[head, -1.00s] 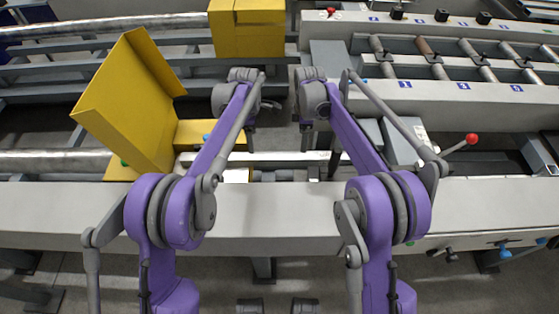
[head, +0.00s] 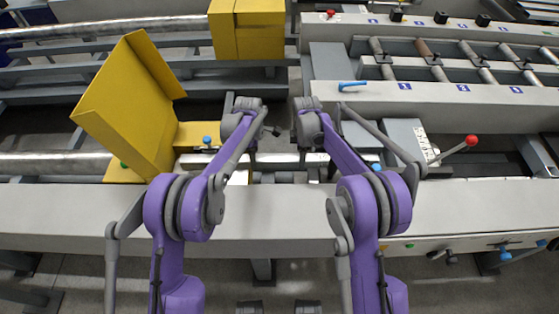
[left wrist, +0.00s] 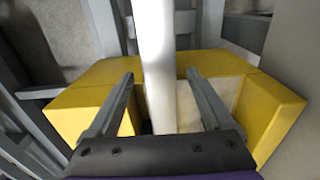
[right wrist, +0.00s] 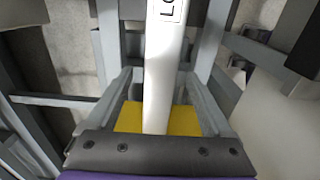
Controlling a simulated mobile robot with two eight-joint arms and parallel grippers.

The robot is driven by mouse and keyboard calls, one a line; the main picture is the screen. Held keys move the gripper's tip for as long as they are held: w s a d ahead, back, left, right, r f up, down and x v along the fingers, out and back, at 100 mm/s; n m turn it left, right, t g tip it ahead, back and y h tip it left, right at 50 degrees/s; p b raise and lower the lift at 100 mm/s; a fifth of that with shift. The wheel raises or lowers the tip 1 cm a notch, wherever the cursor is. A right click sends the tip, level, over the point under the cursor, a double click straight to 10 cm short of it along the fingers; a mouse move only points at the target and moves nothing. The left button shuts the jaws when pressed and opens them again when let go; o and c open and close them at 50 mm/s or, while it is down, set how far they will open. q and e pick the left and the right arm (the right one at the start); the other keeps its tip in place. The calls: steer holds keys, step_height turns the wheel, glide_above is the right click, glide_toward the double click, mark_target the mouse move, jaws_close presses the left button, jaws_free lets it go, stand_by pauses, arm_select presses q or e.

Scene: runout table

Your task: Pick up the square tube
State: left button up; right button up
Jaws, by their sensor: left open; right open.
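The square tube (head: 283,158) is a pale bar lying left to right between the yellow guard and the grey machine, partly hidden by my arms in the head view. In the left wrist view, the tube (left wrist: 156,50) runs lengthwise between the two fingers of my open left gripper (left wrist: 160,78). In the right wrist view, the tube (right wrist: 163,70) carries a printed label and runs between the fingers of my open right gripper (right wrist: 160,76). Gaps show beside the tube in both wrist views. The head view mostly hides the fingers.
A tall yellow guard (head: 125,100) stands at the left and a yellow box (head: 247,30) behind. A grey machine with rollers (head: 435,65) is at the right, with a red-knobbed lever (head: 455,150). A long grey beam (head: 270,212) crosses in front of the tube.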

arm_select(q)
steer(key=shift+f, duration=0.9)
arm_select(e)
steer(key=shift+f, duration=0.9)
arm_select(q)
jaws_close()
arm_select(e)
jaws_close()
